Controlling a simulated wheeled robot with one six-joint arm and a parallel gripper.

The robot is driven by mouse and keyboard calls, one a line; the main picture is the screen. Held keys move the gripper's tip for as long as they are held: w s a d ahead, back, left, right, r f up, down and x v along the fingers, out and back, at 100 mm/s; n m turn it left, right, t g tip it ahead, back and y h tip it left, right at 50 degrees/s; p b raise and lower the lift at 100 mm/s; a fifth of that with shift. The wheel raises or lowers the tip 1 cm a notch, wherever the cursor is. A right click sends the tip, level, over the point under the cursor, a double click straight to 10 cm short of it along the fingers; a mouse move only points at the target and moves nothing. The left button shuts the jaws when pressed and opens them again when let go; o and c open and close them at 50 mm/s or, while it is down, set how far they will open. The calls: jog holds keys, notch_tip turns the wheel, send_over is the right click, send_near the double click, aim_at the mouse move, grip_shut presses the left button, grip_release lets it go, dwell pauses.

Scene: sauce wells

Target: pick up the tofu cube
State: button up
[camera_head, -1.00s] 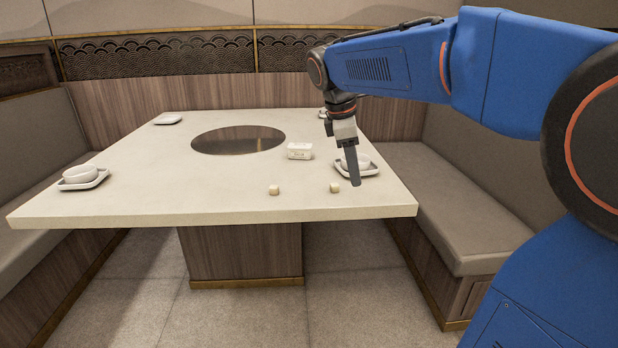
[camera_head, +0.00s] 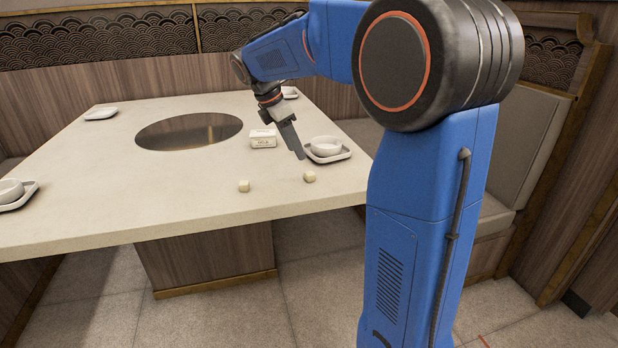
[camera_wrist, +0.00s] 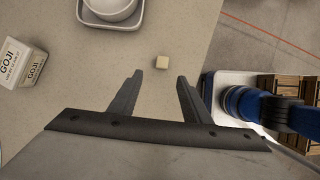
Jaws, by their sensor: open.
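Two small cream cubes lie apart on the table, a left one (camera_head: 244,186) and a right one (camera_head: 309,176); both look like tofu cubes. My gripper (camera_head: 299,157) hangs above the table, tilted, just behind the right cube in the head view. In the wrist view, my gripper (camera_wrist: 160,77) is open and empty. One cube (camera_wrist: 162,62) shows there just beyond the fingertips, lined up with the gap between them. It appears to be the right cube. The left cube does not show in the wrist view.
A white bowl (camera_head: 325,145) on a square tray (camera_head: 343,155) stands close to the right cube. A white GOJI box (camera_head: 263,139) stands behind the cubes. A round metal plate (camera_head: 188,131) is set in the table (camera_head: 90,190). The table's front edge is near the cubes.

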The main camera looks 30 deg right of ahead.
aim_at(308, 173)
jog(key=x, duration=0.9)
jog(key=shift+s+d+f, duration=0.1)
jog(key=shift+s+f, duration=0.15)
jog(key=shift+f, duration=0.05)
grip_shut()
